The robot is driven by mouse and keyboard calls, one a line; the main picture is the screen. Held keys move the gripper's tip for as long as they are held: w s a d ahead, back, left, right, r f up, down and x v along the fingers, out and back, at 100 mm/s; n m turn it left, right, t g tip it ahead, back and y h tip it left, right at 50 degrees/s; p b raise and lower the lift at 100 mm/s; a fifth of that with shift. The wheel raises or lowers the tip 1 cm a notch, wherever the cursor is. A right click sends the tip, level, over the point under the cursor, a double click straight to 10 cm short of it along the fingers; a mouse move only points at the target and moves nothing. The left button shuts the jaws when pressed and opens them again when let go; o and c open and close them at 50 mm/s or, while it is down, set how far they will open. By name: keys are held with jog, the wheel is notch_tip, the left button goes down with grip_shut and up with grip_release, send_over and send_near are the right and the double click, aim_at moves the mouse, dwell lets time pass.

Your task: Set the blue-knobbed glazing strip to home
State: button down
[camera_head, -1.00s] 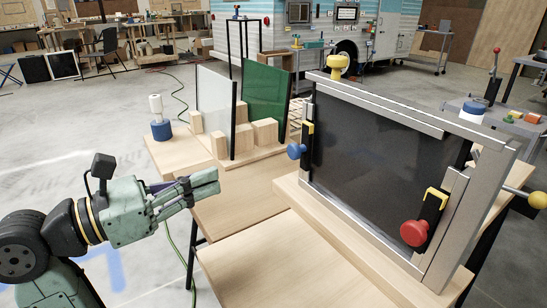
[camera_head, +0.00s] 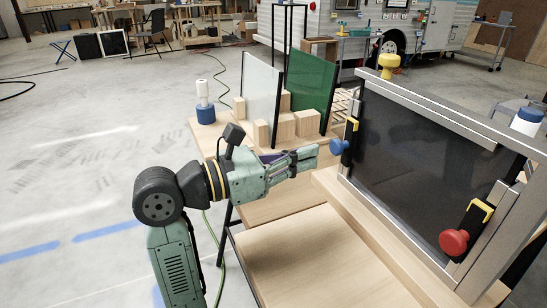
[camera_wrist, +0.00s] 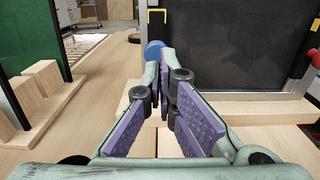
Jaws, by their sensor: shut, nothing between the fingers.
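The blue knob (camera_head: 338,146) sits on a black strip with a yellow top (camera_head: 350,138) at the left side of the dark framed pane (camera_head: 425,150). In the wrist view the blue knob (camera_wrist: 155,49) shows just beyond my fingertips, partly hidden by them. My gripper (camera_head: 314,156) is shut and empty. Its tips point right toward the blue knob, with a small gap in the head view. In the wrist view, my gripper (camera_wrist: 164,55) has its purple-padded fingers closed together at the tips.
A red knob (camera_head: 453,242) is on another black strip at the lower right of the frame. A yellow knob (camera_head: 388,64) tops the frame. Wooden blocks (camera_head: 284,126) hold a clear and a green pane (camera_head: 310,85) behind my gripper. The front bench top (camera_head: 320,260) is bare.

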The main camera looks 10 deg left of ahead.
aim_at(335, 147)
jog(key=x, duration=0.3)
jog(key=shift+d, duration=0.15)
jog(key=shift+w+d+p, duration=0.2)
jog(key=shift+p, duration=0.1)
jog(key=shift+w+d+f+b, duration=0.1)
jog(key=shift+w+d+b, duration=0.25)
jog(key=shift+d, duration=0.2)
jog(key=shift+w+d, duration=0.2)
jog(key=shift+d, duration=0.05)
